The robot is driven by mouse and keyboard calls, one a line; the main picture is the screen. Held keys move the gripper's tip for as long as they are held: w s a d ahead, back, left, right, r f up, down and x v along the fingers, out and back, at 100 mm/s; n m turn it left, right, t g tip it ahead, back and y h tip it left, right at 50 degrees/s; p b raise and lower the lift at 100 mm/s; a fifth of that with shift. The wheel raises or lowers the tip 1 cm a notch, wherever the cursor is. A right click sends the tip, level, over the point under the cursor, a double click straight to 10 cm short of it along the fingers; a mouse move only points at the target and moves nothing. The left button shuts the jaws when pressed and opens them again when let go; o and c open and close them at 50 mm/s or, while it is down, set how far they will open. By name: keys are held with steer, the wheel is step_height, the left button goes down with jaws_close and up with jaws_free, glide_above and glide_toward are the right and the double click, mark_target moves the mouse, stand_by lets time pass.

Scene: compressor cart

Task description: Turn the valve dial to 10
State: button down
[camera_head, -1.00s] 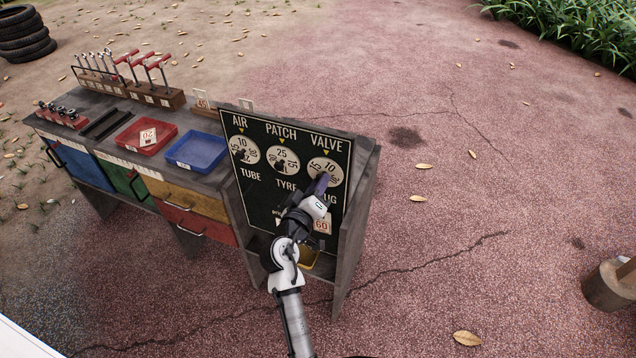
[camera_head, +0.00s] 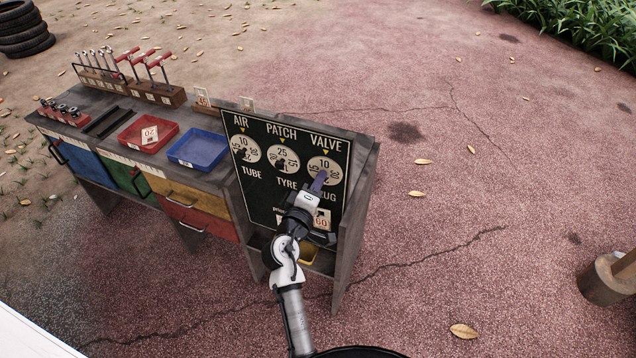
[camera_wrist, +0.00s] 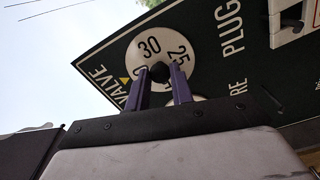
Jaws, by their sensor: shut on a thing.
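The valve dial (camera_head: 334,170) is a round white dial at the right of the dark panel, under the word VALVE. In the head view its 10 stands at the top, just under the yellow marker (camera_head: 325,152). My gripper (camera_head: 319,181) reaches up to this dial from below. In the wrist view its two purple fingers (camera_wrist: 159,82) are on either side of the dial's black knob (camera_wrist: 159,71), shut on it. There the dial (camera_wrist: 150,35) shows 30 and 25; the number beside the yellow marker (camera_wrist: 124,81) is partly hidden by a finger.
The air dial (camera_head: 239,155) and patch dial (camera_head: 275,157) are left of it on the same panel (camera_head: 262,205). The cart top holds a red tray (camera_head: 126,139), a blue tray (camera_head: 190,160) and tool racks. Open ground lies right of the cart.

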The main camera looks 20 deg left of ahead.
steer(key=shift+f, duration=0.1)
steer(key=c, duration=1.2)
jaws_free()
